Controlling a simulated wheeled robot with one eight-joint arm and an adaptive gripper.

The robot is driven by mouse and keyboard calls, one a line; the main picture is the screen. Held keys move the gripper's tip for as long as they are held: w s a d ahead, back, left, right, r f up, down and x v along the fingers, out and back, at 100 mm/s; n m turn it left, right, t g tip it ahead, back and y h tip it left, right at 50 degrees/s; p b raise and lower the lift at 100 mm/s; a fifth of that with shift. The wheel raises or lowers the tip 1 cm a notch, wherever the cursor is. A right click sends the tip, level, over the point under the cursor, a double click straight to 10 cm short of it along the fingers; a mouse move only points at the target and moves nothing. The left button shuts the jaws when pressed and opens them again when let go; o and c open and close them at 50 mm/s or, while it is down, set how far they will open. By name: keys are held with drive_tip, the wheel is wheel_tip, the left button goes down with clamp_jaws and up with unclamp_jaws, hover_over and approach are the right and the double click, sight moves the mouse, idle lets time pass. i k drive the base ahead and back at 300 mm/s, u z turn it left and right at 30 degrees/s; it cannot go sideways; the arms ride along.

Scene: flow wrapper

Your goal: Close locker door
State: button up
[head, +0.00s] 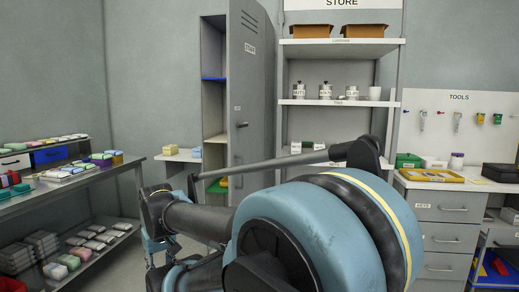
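A tall grey locker (213,42) stands at the back, left of the shelving. Its grey door (255,95) stands open, with a label near the top and a dark handle (242,125) at mid-height. My arm crosses the foreground and hides the lower part of the door. A thin grey link of mine passes in front of it. I cannot make out my gripper's fingers among the dark arm parts, nor whether anything touches the door.
Store shelves (340,102) with boxes and canisters stand right of the locker. A grey drawer unit (441,212) and a tool board (458,118) are at the right. A bench (105,170) with coloured packs is at the left. Some floor (188,250) shows between bench and arm.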

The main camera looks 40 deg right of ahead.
sight(245, 56)
drive_tip(key=k, duration=0.3)
drive_tip(key=z, duration=1.1)
drive_tip(key=i, duration=1)
drive_tip(key=k, duration=0.75)
drive_tip(key=z, duration=0.45)
